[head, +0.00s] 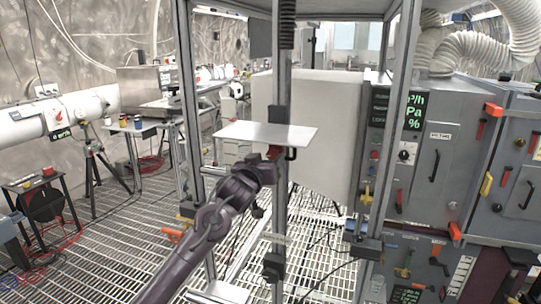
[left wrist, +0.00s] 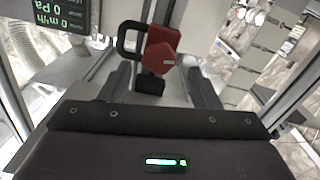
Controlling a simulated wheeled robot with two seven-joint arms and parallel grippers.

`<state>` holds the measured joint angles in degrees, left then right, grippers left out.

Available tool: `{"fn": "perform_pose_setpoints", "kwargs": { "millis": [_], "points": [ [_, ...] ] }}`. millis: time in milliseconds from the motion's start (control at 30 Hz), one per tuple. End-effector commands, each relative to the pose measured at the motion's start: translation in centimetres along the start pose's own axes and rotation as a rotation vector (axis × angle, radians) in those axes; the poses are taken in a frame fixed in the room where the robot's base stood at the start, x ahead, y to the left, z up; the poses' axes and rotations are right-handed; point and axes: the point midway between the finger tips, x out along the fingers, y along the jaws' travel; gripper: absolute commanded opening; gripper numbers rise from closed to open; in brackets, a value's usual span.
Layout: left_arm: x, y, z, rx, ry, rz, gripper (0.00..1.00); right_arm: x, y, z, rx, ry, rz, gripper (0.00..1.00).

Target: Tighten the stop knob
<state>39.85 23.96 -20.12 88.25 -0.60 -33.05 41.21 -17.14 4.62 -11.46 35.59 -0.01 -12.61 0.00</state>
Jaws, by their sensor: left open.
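A red stop block (left wrist: 162,48) sits on an upright metal post in the left wrist view. A black looped handle (left wrist: 128,40) is at its left side and a small black knob (left wrist: 149,83) is below it. In the head view the red block (head: 273,152) shows just under a white plate (head: 265,134), partly hidden by my gripper. My left gripper (head: 264,166) is at the post below the plate. In its wrist view the two fingers (left wrist: 160,82) are spread apart, one each side of the black knob; contact cannot be told. My right gripper is out of view.
The post (head: 280,215) stands within a metal frame on a grated floor (head: 110,255). Grey cabinets (head: 430,150) with handles and a display stand at the right. A bench (head: 150,125) and a black reel (head: 42,203) are at the left. A white panel (head: 330,120) stands behind the plate.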

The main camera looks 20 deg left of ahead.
Motion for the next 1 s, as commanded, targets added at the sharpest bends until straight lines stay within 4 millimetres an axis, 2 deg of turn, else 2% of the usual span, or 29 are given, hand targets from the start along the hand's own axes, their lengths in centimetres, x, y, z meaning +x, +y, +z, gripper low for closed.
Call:
{"fn": "perform_pose_setpoints", "kwargs": {
  "millis": [200,567,900,1000],
  "points": [
    [2.1,0.0,0.0,0.0,-0.001,0.0,0.56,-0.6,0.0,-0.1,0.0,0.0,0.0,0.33],
    [2.4,0.0,0.1,0.001,-0.001,0.0,0.55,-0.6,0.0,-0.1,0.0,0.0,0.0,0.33],
    [2.4,0.0,0.1,0.001,-0.001,0.0,0.12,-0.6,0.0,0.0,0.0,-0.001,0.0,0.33],
    [2.4,0.0,0.1,0.003,-0.001,0.0,0.12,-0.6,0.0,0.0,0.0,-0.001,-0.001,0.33]
  ]
}}
